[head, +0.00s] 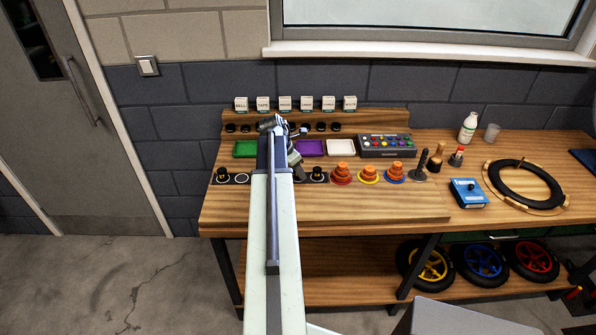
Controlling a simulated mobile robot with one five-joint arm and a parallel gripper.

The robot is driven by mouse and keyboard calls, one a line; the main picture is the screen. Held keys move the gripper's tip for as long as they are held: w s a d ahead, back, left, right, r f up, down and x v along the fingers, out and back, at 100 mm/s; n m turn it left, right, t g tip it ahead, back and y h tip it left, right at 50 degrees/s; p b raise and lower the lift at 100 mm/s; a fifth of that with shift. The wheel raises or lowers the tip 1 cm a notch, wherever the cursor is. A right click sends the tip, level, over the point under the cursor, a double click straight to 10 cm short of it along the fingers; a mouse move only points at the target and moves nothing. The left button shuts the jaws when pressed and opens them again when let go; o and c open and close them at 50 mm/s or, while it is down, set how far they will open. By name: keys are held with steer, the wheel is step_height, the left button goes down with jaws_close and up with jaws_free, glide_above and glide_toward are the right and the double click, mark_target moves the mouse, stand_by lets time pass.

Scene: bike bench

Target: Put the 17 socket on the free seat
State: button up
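On the bench, a row of dark seats holds a black socket (222,174) at the left end and another black socket (318,173) right of my arm. Between them, just left of my arm, a seat with a pale ring (241,178) looks empty. My arm hides the middle of this row. No number can be read on any socket, so I cannot tell which is the 17. My gripper (285,128) is over the back of the bench, near the raised step. It is small and partly hidden by my arm; I cannot tell whether it holds anything.
Several small black pieces (321,127) stand on the step below white labelled blocks (306,103). Green (245,149), purple (310,148) and white trays lie in front. Orange stacked cones (342,173), a button panel (387,146) and a blue box (467,193) stand to the right.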

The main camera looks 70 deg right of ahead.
steer(key=shift+r, duration=0.15)
steer(key=shift+r+p, duration=0.3)
steer(key=shift+p, duration=0.15)
steer(key=p+v, duration=1)
steer(key=v, duration=0.1)
steer(key=shift+r, duration=0.2)
steer(key=shift+w, duration=0.1)
